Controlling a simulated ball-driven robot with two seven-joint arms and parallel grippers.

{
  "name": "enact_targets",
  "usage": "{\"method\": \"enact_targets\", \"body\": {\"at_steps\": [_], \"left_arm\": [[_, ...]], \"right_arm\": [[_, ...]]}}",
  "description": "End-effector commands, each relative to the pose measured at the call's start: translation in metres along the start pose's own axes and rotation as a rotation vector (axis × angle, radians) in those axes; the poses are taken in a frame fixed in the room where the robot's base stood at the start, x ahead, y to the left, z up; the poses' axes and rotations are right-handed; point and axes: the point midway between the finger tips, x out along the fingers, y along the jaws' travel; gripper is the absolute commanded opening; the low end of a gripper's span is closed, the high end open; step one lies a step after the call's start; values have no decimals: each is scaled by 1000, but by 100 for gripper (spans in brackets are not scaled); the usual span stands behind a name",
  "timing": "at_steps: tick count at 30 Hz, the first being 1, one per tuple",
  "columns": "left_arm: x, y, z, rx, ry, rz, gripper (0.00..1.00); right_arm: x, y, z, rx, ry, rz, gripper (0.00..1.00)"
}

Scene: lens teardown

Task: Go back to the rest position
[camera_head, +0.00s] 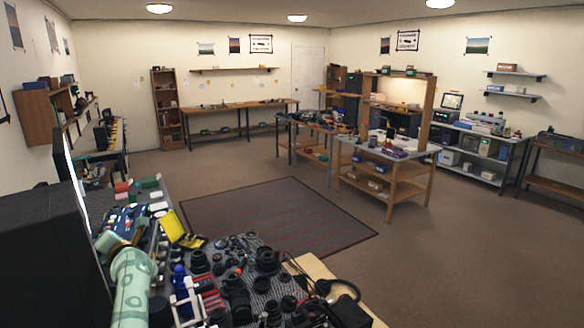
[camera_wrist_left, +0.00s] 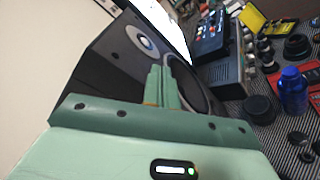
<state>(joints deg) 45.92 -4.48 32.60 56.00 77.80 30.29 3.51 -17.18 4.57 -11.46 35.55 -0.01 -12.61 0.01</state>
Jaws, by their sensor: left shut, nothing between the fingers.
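My left gripper (camera_wrist_left: 162,80) shows in the left wrist view, its two green fingers together and empty. They stand in front of a black loudspeaker (camera_wrist_left: 128,50), overlapping its cone in the picture; whether they touch it I cannot tell. In the head view my pale green left arm rises from the bottom left, beside a large black box (camera_head: 40,255); the fingertips are not clear there. My right gripper is in neither view.
Black lens parts (camera_head: 238,300) crowd the striped mat to the right of my left arm. Open floor with a dark rug (camera_head: 275,218) lies beyond, before wooden workbenches (camera_head: 385,170).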

Motion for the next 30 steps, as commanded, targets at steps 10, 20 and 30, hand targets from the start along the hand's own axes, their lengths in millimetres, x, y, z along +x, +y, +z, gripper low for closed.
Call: {"method": "enact_targets", "body": {"at_steps": [10, 20, 30], "left_arm": [[-214, -97, -39, 1835, -1010, 216, 0], [-333, -107, -165, 2711, -1287, 32, 0], [-390, -49, -241, -2611, 1069, 170, 0]], "right_arm": [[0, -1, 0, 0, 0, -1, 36], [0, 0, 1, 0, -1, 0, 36], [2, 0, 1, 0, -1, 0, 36]]}}
